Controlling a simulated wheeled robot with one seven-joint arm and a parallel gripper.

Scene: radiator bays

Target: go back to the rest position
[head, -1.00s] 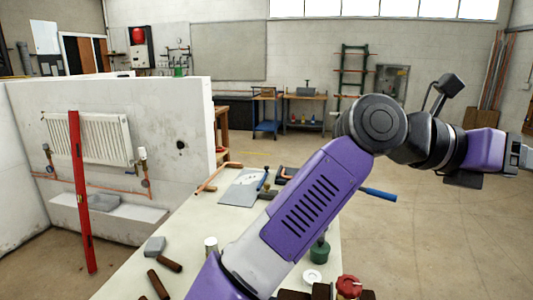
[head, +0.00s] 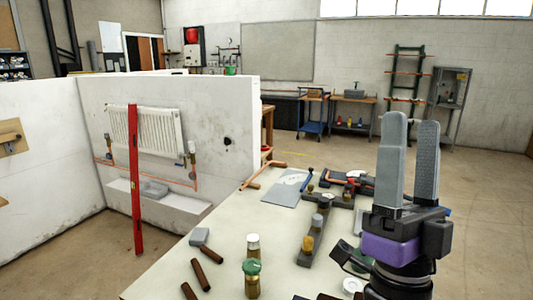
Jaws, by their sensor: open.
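My gripper (head: 408,175) stands upright at the right of the head view. Its two grey fingers point up, apart, with nothing between them. The purple wrist below it covers part of the right side of the workbench (head: 225,262). The gripper is above the bench and touches nothing that I can see.
A white wall with a radiator (head: 148,132) and a red level (head: 135,180) stands left. Floor behind is open.

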